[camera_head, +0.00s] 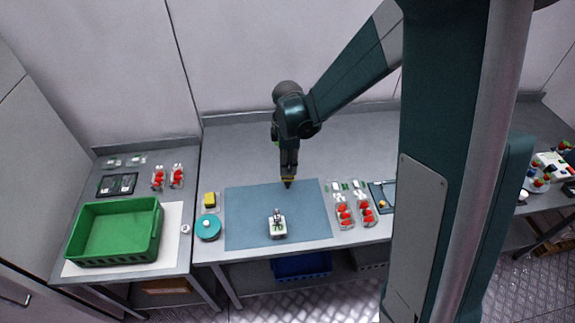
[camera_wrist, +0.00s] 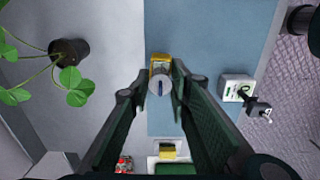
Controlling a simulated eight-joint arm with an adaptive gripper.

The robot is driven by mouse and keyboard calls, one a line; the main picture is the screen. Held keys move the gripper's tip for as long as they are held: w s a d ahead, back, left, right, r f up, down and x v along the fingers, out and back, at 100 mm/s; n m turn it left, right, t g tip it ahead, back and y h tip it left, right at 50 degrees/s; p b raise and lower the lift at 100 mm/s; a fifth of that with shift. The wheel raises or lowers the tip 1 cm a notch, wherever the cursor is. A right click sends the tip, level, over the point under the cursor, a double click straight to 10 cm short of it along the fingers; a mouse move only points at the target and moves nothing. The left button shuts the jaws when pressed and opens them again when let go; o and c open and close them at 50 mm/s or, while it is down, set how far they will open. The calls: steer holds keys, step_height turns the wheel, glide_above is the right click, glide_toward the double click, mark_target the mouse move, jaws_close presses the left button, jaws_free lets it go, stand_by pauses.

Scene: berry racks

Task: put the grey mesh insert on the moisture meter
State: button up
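My gripper (camera_wrist: 163,87) points down above the blue mat, its fingertips close on both sides of a small round grey piece, which I take for the grey mesh insert (camera_wrist: 158,86); its mesh is too small to make out. A yellow part (camera_wrist: 160,64) shows right beside it, and yellow also shows at my gripper (camera_head: 288,182) in the head view. The moisture meter (camera_head: 277,231), a small white box with a dark fitting on top, stands upright on the mat, in front of and slightly left of my gripper. In the wrist view the meter (camera_wrist: 237,88) is to the right, apart from the fingers.
The blue mat (camera_head: 250,205) is otherwise mostly clear. Berry punnets (camera_head: 344,214) stand to its right. A yellow block (camera_head: 210,199) and teal disc (camera_head: 208,229) are to its left. A green crate (camera_head: 118,206) is farther left. A potted plant (camera_wrist: 70,52) stands behind the mat.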

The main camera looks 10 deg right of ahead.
steer(key=shift+o, duration=1)
steer(key=shift+r, duration=0.2)
step_height(320, 180, up, 12)
stand_by(0.8)
